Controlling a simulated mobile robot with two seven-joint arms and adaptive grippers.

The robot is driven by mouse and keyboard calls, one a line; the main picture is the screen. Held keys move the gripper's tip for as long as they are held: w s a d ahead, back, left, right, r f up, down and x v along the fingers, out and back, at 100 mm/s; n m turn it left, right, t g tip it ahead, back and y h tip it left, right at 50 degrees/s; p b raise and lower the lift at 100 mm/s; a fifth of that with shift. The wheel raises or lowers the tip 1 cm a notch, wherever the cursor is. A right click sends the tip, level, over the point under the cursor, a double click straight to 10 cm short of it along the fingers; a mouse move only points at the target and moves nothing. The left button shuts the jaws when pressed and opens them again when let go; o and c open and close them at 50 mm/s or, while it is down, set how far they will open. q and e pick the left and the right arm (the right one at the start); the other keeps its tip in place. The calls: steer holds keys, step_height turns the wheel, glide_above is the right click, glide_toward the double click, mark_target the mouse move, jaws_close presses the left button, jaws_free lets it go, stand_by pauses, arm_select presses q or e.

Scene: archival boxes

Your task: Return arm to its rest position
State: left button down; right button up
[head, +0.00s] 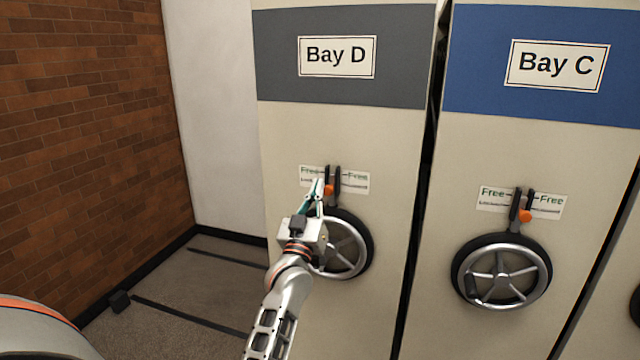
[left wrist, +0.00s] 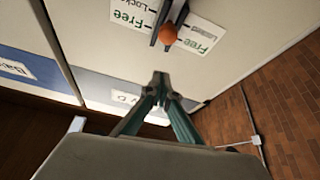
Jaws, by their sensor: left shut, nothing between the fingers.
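My left arm reaches up from the bottom of the head view. Its gripper (head: 318,184) is shut and empty, just left of the black lock lever with an orange knob (head: 330,189) on the Bay D cabinet. In the left wrist view the shut fingertips (left wrist: 160,77) point toward the cabinet face, with the orange knob (left wrist: 168,34) beyond them. I cannot tell whether the fingertips touch the lever. My right gripper is not in view.
The Bay D cabinet (head: 384,130) has a spoked handwheel (head: 362,243), partly behind my arm. The Bay C cabinet (head: 480,150) beside it has its own wheel (head: 541,268) and lever. A brick wall (head: 90,120) stands left. Floor with dark rails (head: 190,317) lies open there.

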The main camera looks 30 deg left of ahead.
arm_select(q)
steer(key=s+d+f+m+g+h, duration=0.2)
steer(key=s+d+f, duration=0.25)
steer(key=f, duration=0.45)
steer(key=s+d+f+m+g+h, duration=0.1)
steer(key=s+d+f+m+h, duration=0.15)
steer(key=s+f, duration=0.45)
steer(key=s+d+f+m+g+h, duration=0.25)
steer(key=d+f, duration=0.25)
steer(key=f, duration=0.7)
steer(key=s+d+f+m+g+h, duration=0.1)
steer(key=s+d+f+g, duration=0.2)
steer(key=s+f, duration=0.6)
steer(key=s+d+f+m+g+h, duration=0.1)
steer(key=s+d+f+g, duration=0.2)
steer(key=s+f, duration=0.6)
steer(key=s+d, duration=0.2)
steer(key=s, duration=0.1)
steer(key=shift+d+f+b, duration=0.25)
steer(key=shift+f+b, duration=0.15)
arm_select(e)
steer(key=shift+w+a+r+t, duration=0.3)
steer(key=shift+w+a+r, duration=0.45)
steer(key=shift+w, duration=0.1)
